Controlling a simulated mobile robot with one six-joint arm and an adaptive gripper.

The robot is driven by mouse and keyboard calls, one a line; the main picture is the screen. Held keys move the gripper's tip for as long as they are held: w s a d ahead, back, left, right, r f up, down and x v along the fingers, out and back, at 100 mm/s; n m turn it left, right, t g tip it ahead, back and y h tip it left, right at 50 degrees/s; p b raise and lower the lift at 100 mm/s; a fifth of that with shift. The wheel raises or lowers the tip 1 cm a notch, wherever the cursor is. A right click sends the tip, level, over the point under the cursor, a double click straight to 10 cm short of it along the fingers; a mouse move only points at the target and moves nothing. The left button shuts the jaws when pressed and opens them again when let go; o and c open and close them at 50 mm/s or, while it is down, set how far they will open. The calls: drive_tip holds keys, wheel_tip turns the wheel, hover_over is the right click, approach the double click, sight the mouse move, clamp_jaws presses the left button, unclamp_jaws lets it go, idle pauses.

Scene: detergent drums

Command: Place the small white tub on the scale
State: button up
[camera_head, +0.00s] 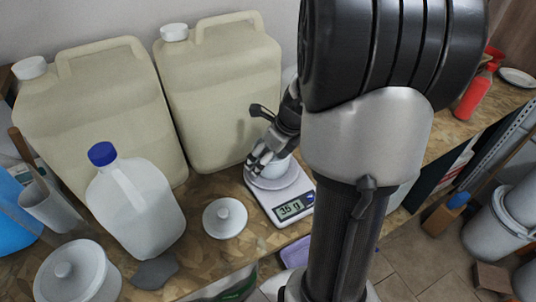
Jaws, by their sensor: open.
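The white scale (291,210) stands on the wooden worktop, and its display reads what looks like 35 g. The small white tub (274,169) appears to stand on the scale's plate, partly hidden by the fingers. My gripper (260,163) is open at the tub, with its fingers close around or beside it; I cannot tell whether they touch it. My arm comes down in front of the scene and hides what is right of the scale.
Two large beige canisters (95,120) (222,95) stand behind. A white jug with a blue cap (134,205) stands at left. A round white lid (224,217) lies left of the scale. A lidded white tub (78,275) is front left. A red bottle (472,97) stands far right.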

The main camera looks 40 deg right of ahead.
drive_tip(key=p+v, duration=0.5)
drive_tip(key=v, duration=0.7)
drive_tip(key=shift+r, duration=0.2)
